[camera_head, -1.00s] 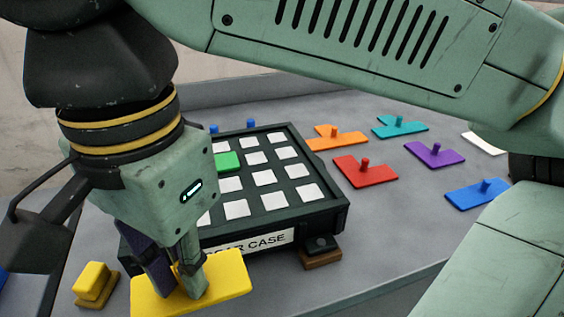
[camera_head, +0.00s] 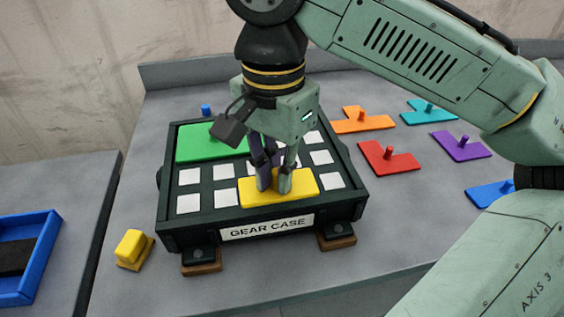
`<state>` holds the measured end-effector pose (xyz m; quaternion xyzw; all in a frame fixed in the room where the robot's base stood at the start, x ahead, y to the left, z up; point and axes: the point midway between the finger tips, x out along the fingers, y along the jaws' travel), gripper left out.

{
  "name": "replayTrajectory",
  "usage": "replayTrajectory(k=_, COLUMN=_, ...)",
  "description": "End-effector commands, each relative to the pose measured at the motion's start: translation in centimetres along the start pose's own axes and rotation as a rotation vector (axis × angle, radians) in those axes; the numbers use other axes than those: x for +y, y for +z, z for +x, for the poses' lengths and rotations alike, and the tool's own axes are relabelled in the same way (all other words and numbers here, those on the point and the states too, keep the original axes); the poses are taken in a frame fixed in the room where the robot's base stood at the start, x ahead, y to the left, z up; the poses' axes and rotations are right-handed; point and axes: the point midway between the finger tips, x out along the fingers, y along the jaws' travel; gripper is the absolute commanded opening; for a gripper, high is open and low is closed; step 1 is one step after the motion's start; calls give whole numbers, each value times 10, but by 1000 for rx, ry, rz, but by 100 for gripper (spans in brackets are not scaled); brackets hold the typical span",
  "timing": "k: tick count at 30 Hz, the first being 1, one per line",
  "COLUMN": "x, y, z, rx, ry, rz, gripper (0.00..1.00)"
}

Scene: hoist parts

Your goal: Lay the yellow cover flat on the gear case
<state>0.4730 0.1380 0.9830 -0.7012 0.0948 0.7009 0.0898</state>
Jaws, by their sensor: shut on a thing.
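The dark gear case (camera_head: 167,222) stands on the grey table with a white "GEAR CASE" label on its front. The yellow cover (camera_head: 302,188) is a flat plate and looks level. My gripper (camera_head: 274,185) points down and is shut on the yellow cover's handle, which the fingers mostly hide. The cover is over the front row of the case, middle to right. I cannot tell whether it touches the case or hangs just above it. A green cover (camera_head: 200,145) lies in the back left corner of the case. White squares show in the uncovered cells.
Orange (camera_head: 365,122), red (camera_head: 388,160), teal (camera_head: 428,113), purple (camera_head: 462,146) and blue (camera_head: 488,195) pieces with knobs lie right of the case. A small yellow block (camera_head: 132,247) stands front left. A blue tray (camera_head: 38,280) is on a separate surface at far left.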

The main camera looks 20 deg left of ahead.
Motion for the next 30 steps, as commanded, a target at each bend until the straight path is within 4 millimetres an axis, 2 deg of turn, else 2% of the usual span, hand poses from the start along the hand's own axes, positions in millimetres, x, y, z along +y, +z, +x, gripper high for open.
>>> replayTrajectory(k=3, x=-12, y=-19, z=0, rx=-3, ry=-1, rz=0, gripper=0)
replayTrajectory(k=7, x=-17, y=-28, z=2, rx=0, ry=0, rz=-1, gripper=0)
replayTrajectory(k=11, x=-18, y=-30, z=10, rx=0, ry=2, rz=-2, gripper=0)
replayTrajectory(k=18, x=-18, y=-29, z=38, rx=-1, ry=0, rz=0, gripper=0)
replayTrajectory(k=28, x=-18, y=-29, z=42, rx=-1, ry=0, rz=0, gripper=0)
replayTrajectory(k=29, x=-18, y=-29, z=42, rx=0, ry=0, rz=0, gripper=13)
replayTrajectory(k=30, x=-18, y=-29, z=42, rx=0, ry=0, rz=0, gripper=16)
